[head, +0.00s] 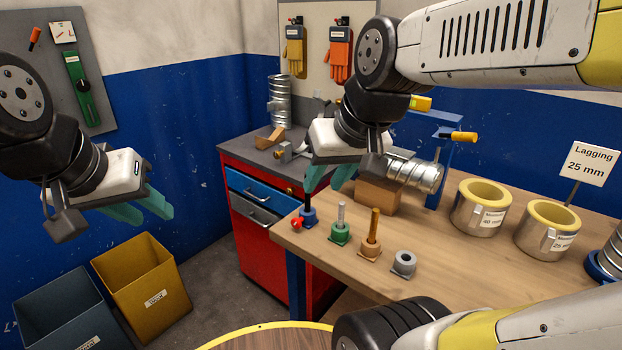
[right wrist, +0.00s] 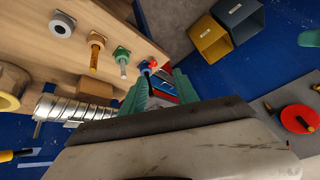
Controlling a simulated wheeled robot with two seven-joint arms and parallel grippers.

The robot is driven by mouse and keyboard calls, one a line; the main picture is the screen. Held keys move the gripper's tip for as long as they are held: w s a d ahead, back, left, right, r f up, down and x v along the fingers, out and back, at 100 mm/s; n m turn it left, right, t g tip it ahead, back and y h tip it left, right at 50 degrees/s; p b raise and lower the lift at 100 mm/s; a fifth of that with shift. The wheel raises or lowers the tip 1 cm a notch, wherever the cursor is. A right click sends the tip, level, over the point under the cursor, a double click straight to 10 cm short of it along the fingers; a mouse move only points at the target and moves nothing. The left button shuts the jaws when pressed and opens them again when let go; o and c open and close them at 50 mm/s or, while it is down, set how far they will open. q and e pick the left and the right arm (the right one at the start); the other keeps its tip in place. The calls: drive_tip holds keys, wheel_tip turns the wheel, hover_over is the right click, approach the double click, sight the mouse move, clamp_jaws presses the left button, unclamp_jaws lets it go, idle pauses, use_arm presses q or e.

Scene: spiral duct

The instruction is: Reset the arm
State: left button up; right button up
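My left gripper (head: 145,208) is at the left of the head view, over the floor and above the bins, with its teal fingers apart and nothing between them. My right gripper (head: 330,180) is over the workbench's near left corner, its teal fingers pointing down and apart. In the right wrist view its fingers (right wrist: 160,90) also show apart, with no object held between them. A blue-based post (head: 308,215) with a red knob stands just below the right fingertips. I cannot tell whether a finger touches it.
The wooden bench (head: 440,270) carries a green-based post (head: 341,232), an orange-based post (head: 371,245), a grey ring (head: 404,263), a silver spiral duct (head: 418,175) and two lagging rolls (head: 480,212). A red cabinet (head: 250,235) stands behind. Yellow (head: 150,295) and grey (head: 70,310) bins sit on the floor.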

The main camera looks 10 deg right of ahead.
drive_tip(key=shift+s+a+f+t, duration=0.1)
drive_tip(key=shift+s+f+t, duration=0.05)
drive_tip(key=shift+s, duration=0.25)
drive_tip(key=shift+s+a+f+t, duration=0.1)
drive_tip(key=shift+s+f+t, duration=0.05)
drive_tip(key=shift+s, duration=0.25)
idle(1.4)
